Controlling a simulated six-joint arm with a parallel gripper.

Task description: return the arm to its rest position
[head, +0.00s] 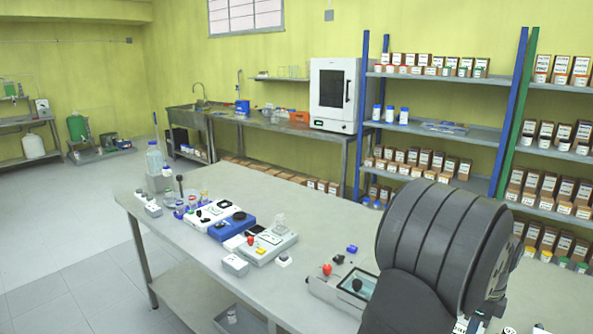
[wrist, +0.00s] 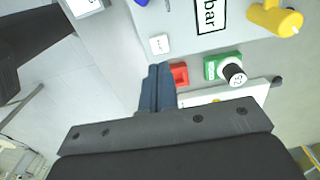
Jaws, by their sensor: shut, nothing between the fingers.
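My gripper (wrist: 158,72) shows in the wrist view with its two blue-grey fingers together and nothing between them. Its tips are in front of a pale equipment panel (wrist: 215,45), beside a red square part (wrist: 180,73); I cannot tell whether they touch. In the head view my dark grey arm (head: 440,240) fills the lower right, over the near end of the workbench (head: 180,265). The gripper itself is hidden or out of frame there.
The wrist view shows a green part with a black knob (wrist: 232,72) and a yellow valve (wrist: 275,19) nearby. In the head view, control boxes (head: 268,246) and a clear bottle (head: 154,160) stand on the bench. Shelves of boxes (head: 425,77) stand behind.

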